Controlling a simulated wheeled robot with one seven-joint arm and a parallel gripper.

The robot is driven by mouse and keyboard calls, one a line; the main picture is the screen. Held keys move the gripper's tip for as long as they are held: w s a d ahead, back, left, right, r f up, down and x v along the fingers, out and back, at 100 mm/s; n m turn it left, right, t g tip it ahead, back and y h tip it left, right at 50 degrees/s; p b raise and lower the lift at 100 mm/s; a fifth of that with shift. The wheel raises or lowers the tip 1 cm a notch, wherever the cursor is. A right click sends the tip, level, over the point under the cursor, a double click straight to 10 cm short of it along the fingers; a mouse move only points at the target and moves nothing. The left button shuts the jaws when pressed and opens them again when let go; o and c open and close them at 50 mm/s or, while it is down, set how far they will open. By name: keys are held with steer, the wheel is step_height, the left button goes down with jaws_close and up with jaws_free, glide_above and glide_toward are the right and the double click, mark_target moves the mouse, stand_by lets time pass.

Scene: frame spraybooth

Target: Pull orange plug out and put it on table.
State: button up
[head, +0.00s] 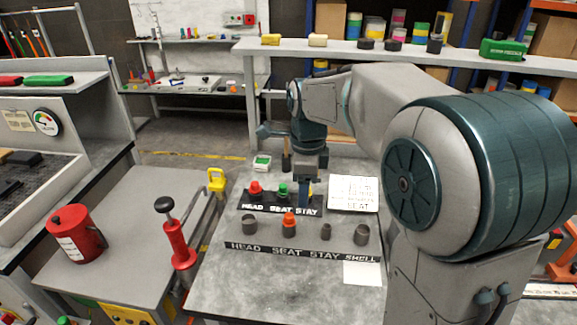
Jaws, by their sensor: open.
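An orange plug (289,219) sits upright in the second grey tube (289,231) of the front row, above the word SEAT on the black label strip. The other tubes in that row show no plug in them. My gripper (306,192) points down behind and slightly right of the orange plug, over the right end of the rear black rack, apart from the plug. It is open; its fingertips are small and partly merge with the rack. The grey table (240,285) carries both rows and has bare room in front.
The rear rack (258,203) holds a red plug (255,187) and a green plug (282,190). A white lettered card (353,193) lies right of it, a blank one (363,273) in front. A red hand pump (180,245) and red can (77,234) stand left.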

mark_target(289, 215)
steer(key=w+a+m, duration=0.3)
steer(key=w+m, duration=0.1)
steer(key=m, duration=0.1)
steer(key=shift+g, duration=0.3)
step_height(289, 215, down, 14)
steer(key=shift+w+f+p, duration=0.1)
steer(key=shift+p, duration=0.85)
steer(key=c, duration=1.2)
steer(key=shift+r+p, duration=0.45)
steer(key=shift+r, duration=0.3)
steer(key=shift+r+p, duration=1.45)
steer(key=shift+r, duration=0.65)
